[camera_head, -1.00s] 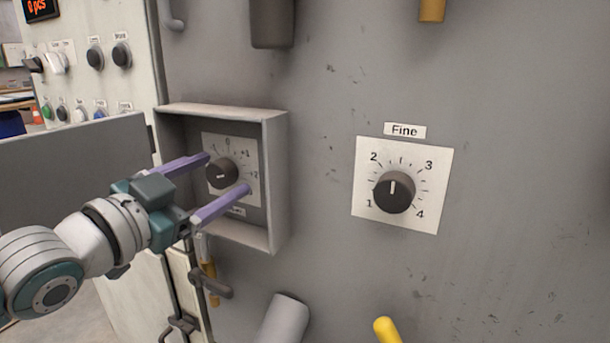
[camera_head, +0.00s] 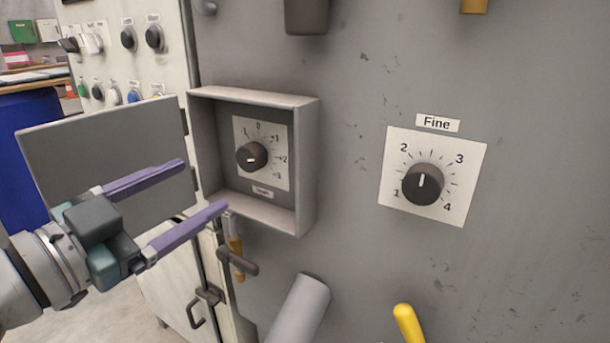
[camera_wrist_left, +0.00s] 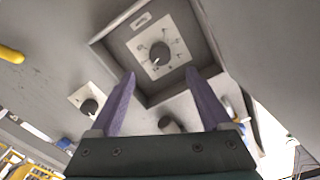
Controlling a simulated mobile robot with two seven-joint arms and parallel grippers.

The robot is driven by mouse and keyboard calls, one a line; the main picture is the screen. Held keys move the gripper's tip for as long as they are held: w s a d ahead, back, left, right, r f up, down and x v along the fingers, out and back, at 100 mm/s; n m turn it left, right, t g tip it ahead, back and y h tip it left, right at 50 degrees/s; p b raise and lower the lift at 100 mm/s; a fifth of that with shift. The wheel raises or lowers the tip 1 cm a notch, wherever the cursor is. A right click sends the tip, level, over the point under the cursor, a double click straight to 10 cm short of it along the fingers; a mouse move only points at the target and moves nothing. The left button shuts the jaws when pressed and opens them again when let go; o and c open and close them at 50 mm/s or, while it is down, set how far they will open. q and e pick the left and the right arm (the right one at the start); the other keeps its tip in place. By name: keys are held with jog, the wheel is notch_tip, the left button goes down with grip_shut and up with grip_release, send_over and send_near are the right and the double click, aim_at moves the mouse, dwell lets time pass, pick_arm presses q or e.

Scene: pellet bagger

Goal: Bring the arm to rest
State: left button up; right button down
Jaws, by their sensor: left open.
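My left gripper (camera_head: 205,188) is open and empty, its two purple fingers apart. It stands in front of and to the left of a shallow grey box (camera_head: 310,150) on the machine panel. Inside the box is a black knob (camera_head: 252,156) on a white scale plate (camera_head: 278,150). The gripper does not touch the knob. In the left wrist view the fingers (camera_wrist_left: 160,88) point toward the box, and its knob (camera_wrist_left: 159,52) shows beyond and between them. My right gripper is not in view.
The box's grey door (camera_head: 100,150) hangs open behind the gripper. A "Fine" dial knob (camera_head: 422,184) sits on the panel to the right. Below are a grey cylinder (camera_head: 300,308), a yellow handle (camera_head: 408,322) and a dark latch handle (camera_head: 238,262). A blue barrel (camera_head: 30,120) stands at left.

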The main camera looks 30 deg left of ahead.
pick_arm(q)
jog(key=s+d+r+n+g+y+p, duration=0.1)
jog(key=s+d+r+n+g+p, duration=0.1)
jog(key=s+d+r+g+p, duration=0.65)
jog(key=s+d+r+n+g+p, duration=0.25)
jog(key=s+r+g+p, duration=0.5)
jog(key=p, duration=0.85)
notch_tip(320, 180, up, 34)
jog(key=s+t+p, duration=0.1)
jog(key=p, duration=3.4)
jog(key=shift+s+r+t+p, duration=0.15)
jog(key=shift+s+t+p, duration=0.1)
jog(key=shift+t+p, duration=0.05)
jog(key=shift+a, duration=0.1)
